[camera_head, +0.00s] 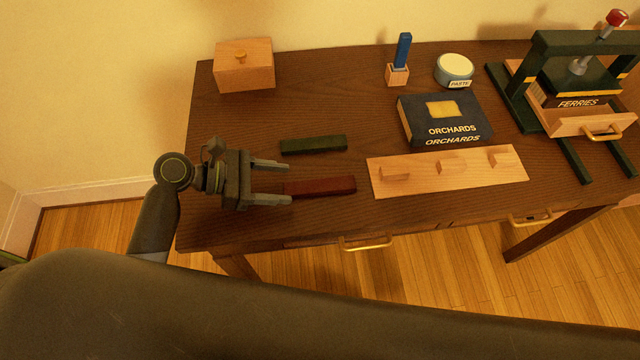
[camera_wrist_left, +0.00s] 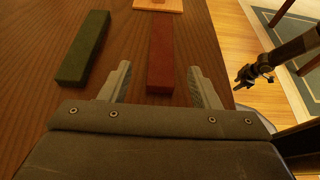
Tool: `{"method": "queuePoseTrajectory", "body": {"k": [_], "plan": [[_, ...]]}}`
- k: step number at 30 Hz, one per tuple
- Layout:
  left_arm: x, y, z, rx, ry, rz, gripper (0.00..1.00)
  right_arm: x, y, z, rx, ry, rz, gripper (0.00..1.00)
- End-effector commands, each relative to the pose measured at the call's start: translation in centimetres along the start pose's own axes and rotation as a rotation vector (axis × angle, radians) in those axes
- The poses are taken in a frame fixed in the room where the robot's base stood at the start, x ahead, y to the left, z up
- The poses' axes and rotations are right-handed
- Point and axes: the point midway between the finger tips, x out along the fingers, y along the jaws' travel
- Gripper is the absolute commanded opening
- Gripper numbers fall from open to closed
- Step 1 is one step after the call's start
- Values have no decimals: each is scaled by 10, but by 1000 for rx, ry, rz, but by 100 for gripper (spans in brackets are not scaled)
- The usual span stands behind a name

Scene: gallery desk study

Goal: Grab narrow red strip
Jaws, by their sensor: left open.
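The narrow red strip (camera_head: 320,186) lies flat on the dark wooden desk, near its front edge. My left gripper (camera_head: 288,183) is open and empty at the strip's left end, with its fingers pointing right along it. In the left wrist view the near end of the red strip (camera_wrist_left: 161,60) shows between the two spread fingertips (camera_wrist_left: 160,80). I cannot tell how high the fingers are above the desk. What seems to be my right gripper (camera_wrist_left: 252,75) shows small at the right of the left wrist view, its jaws too small to read.
A dark green strip (camera_head: 313,145) lies behind the red one. A pegged wooden board (camera_head: 447,186) lies to the right, with a dark ORCHARDS book (camera_head: 445,120) behind it. A wooden box (camera_head: 244,66), paste jar (camera_head: 454,70) and press (camera_head: 530,75) stand farther off.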

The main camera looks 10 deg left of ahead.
Motion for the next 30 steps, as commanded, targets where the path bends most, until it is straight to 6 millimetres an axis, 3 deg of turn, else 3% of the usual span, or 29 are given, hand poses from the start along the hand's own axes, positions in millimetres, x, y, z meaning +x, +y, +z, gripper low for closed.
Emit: {"method": "queuePoseTrajectory", "body": {"k": [15, 24, 30], "plan": [[50, -2, 2, -1, -2, 0, 56, 1, 0, 1, 0, -1, 0, 41], [52, -2, 2, 0, 1, 0, 56, 1, 0, 1, 0, -1, 0, 41], [52, -2, 2, 0, 0, 0, 30, 1, 0, 1, 0, -1, 0, 41]]}}
